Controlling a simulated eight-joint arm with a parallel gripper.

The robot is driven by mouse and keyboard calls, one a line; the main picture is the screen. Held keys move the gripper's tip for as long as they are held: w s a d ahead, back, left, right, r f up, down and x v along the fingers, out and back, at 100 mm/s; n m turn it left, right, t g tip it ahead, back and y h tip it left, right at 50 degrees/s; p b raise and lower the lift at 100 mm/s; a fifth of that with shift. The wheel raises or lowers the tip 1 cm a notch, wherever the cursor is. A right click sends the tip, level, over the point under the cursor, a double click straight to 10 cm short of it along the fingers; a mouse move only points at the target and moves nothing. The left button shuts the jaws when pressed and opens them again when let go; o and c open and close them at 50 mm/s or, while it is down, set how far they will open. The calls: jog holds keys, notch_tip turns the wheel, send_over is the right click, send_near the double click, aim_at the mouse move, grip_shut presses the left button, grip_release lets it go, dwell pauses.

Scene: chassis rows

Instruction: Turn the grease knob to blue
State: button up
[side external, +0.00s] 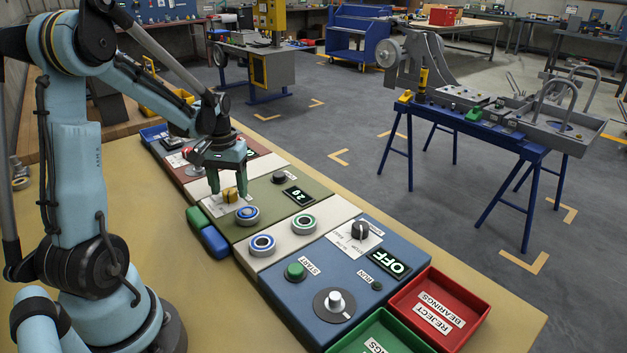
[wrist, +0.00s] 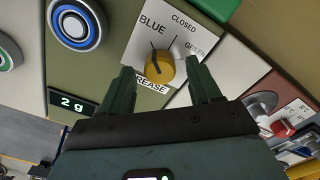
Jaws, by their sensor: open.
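The yellow grease knob (wrist: 160,68) sits on a white label plate (wrist: 135,47) marked BLUE, CLOSED, GREEN and GREASE in the wrist view. A dark line on the knob runs up toward the BLUE side; its exact setting is hard to read. The knob also shows in the side external view (side external: 230,195) on the olive panel (side external: 262,192). My gripper (side external: 228,189) is over it, pointing down. In the wrist view my gripper (wrist: 160,72) is open, one finger on each side of the knob with gaps visible. Finger contact is not seen.
A red panel (wrist: 248,75) is on the other side. Nearer are a blue panel (side external: 330,265), a red tray (side external: 478,308) and a green tray (side external: 345,343).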

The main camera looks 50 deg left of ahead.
aim_at(229, 191)
notch_tip(229, 191, up, 12)
dwell(0.6)
jog(key=d+f+m+t, duration=0.2)
jog(key=d+m+t, duration=0.5)
jog(key=d, duration=1.6)
jog(key=shift+s+d+f+m, duration=0.2)
jog(key=shift+s+f+m, duration=0.1)
jog(key=shift+f+m, duration=0.15)
